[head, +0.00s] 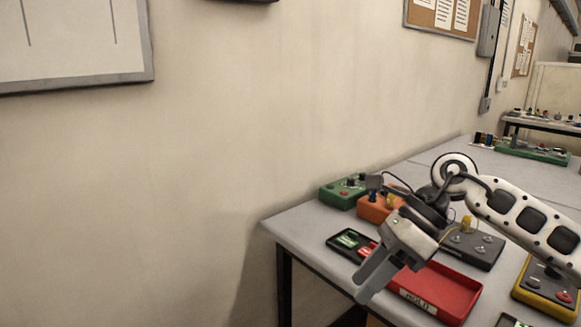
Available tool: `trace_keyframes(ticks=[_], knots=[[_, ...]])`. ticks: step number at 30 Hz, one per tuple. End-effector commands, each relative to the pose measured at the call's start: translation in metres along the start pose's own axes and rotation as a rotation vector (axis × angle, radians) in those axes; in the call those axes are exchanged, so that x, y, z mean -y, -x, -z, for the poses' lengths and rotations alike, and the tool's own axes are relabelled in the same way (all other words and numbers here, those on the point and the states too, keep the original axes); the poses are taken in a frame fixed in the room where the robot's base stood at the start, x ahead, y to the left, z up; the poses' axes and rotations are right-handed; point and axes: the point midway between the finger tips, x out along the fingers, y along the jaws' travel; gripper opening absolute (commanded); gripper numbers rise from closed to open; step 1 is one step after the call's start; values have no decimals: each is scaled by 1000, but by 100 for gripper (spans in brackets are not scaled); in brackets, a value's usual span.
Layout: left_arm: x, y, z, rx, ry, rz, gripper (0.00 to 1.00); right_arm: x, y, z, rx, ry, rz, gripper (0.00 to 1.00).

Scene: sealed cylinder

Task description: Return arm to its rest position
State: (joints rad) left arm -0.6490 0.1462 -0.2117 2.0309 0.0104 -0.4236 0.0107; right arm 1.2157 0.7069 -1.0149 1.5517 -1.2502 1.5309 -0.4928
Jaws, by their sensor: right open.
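My right gripper (369,277) hangs over the near left corner of the grey table (290,226), beside the red tray. Its fingers point down and to the left, open, and I see nothing between them. My right arm (525,222) comes in from the right edge, bent at the wrist. My left gripper is not in view. I cannot make out a sealed cylinder.
A red tray (458,294) with a label and a small black tray (336,240) lie near the gripper. Green (338,196), orange (369,211), grey (483,250) and yellow (535,296) control boxes stand around the arm. Bare wall and open space are to the left.

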Motion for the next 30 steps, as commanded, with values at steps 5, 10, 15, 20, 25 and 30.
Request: trace_keyframes(ticks=[5, 10, 15, 20, 25, 30], knots=[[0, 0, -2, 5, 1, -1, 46, -50, -77, -55, 475, -217, -336, 47], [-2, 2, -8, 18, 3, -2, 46, -63, -89, -84, 926, -631, -628, 47], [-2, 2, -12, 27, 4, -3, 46, -30, -91, -57, 1316, -1206, -859, 47], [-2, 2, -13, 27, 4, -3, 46, 7, -123, 29, 1602, -1862, -989, 47], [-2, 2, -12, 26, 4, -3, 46, 2, -180, 140, -1666, 2367, 943, 47], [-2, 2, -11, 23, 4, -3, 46, -30, -222, 212, -1360, 2205, 705, 47]])
